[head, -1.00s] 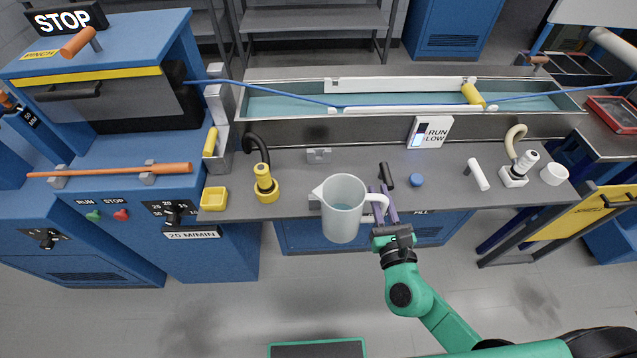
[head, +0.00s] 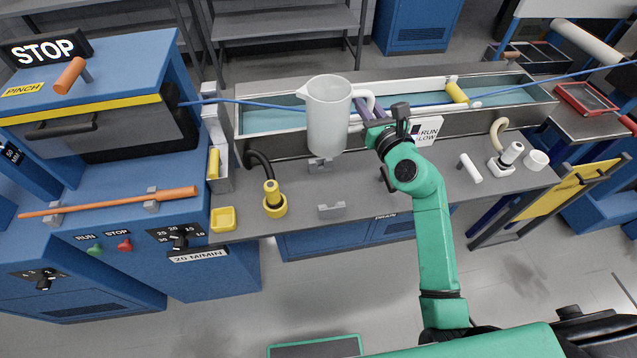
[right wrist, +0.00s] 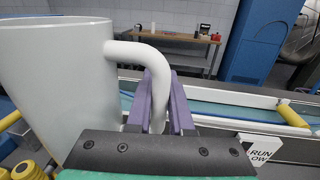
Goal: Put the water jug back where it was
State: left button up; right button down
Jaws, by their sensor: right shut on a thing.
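The translucent white water jug (head: 326,122) is upright, overlapping the trough's near wall and left half in the head view. Its handle points right. My right gripper (head: 368,112) has its purple fingers closed on that handle. In the right wrist view, the jug (right wrist: 62,85) fills the left side, with the gripper (right wrist: 160,105) around the lower handle. The jug looks raised above the bench, but its exact height over the trough is unclear. The water level inside cannot be made out. My left gripper is not in view.
The long trough (head: 420,140) holds water, with a blue strand (head: 235,102) running across. Small grey brackets (head: 331,211) sit on the bench. A yellow-based hose fitting (head: 274,200) and yellow tray (head: 223,219) stand left.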

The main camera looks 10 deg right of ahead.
notch_tip(320, 180, down, 19)
jog(key=b, duration=1.1)
jog(key=shift+w+d+r, duration=0.1)
jog(key=shift+f+b, duration=0.3)
jog(key=shift+b, duration=0.1)
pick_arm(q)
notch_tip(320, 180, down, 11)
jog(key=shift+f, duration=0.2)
pick_arm(e)
jog(key=shift+f, duration=0.15)
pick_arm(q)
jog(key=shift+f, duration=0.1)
pick_arm(e)
jog(key=c, duration=0.8)
grip_release()
